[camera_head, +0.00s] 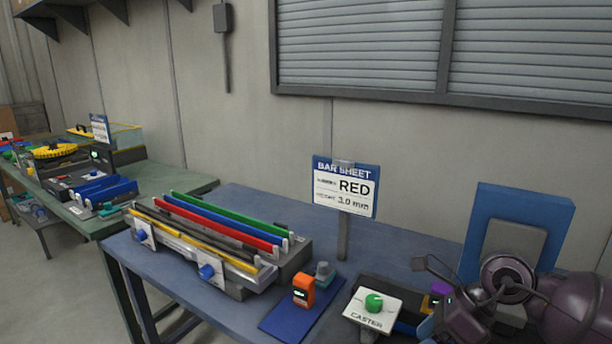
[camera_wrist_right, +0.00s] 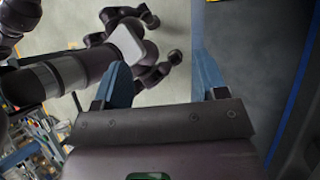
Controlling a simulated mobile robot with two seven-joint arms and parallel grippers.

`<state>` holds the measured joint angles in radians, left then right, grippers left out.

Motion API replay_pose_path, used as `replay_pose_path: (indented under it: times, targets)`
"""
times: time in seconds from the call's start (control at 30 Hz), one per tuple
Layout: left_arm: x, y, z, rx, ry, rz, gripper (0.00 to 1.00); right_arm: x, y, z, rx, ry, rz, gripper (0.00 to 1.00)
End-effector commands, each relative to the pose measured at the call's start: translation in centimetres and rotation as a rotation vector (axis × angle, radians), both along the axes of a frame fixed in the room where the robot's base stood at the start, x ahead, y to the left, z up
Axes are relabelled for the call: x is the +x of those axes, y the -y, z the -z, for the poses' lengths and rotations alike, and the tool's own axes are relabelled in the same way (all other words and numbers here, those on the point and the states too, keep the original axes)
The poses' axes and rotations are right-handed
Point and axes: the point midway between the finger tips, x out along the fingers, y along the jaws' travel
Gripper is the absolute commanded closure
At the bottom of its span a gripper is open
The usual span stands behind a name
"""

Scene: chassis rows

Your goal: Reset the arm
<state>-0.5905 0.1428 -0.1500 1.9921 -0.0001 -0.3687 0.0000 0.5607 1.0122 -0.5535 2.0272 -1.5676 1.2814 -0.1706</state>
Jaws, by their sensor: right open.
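My right arm shows at the lower right of the head view, dark purple, in front of the blue upright panel (camera_head: 515,225). Its fingers cannot be made out there. In the right wrist view my right gripper (camera_wrist_right: 160,62) has its two blue fingers wide apart with nothing between them. Pale floor and dark parts of my own body show beyond the fingers. My left gripper is in neither view.
A blue table (camera_head: 235,205) carries a fixture (camera_head: 220,245) with green, blue, red and yellow bars. A sign (camera_head: 345,188) reads "BAR SHEET", "RED", "3.0 mm". An orange device (camera_head: 304,291) and a "CASTER" box (camera_head: 372,306) stand near the arm. A green table (camera_head: 165,178) stands left.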

Motion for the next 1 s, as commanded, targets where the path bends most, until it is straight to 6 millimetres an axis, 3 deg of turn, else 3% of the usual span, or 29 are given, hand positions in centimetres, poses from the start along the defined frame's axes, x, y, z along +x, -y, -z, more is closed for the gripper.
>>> replay_pose_path:
  times: [0.1, 0.2, 0.3, 0.43, 0.57, 0.73, 0.87, 1.0]
  targets:
    - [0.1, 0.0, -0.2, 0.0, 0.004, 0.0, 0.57, -1.6, -4.2, -0.6, 0.275, -0.042, 0.064, 0.34]
    - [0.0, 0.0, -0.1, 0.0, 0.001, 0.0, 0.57, -2.4, -6.8, -2.0, 0.507, -0.085, 0.149, 0.34]
    - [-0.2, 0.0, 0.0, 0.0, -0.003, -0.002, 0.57, -2.7, -8.5, -3.8, 0.73, -0.136, 0.256, 0.34]
    - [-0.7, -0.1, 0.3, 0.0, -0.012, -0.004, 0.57, -2.6, -9.0, -6.0, 1.003, -0.214, 0.431, 0.34]
    - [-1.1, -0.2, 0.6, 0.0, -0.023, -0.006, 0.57, -1.8, -8.0, -7.5, 1.251, -0.302, 0.642, 0.34]
    - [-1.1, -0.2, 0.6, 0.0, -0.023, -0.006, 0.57, -0.8, -4.8, -7.7, 1.53, -0.429, 0.966, 0.34]
    - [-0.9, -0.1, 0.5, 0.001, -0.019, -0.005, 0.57, -0.4, -1.4, -6.2, 1.702, -0.534, 1.252, 0.34]
    - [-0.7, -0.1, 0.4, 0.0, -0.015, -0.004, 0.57, -1.1, 2.3, -3.1, 1.835, -0.652, 1.589, 0.34]
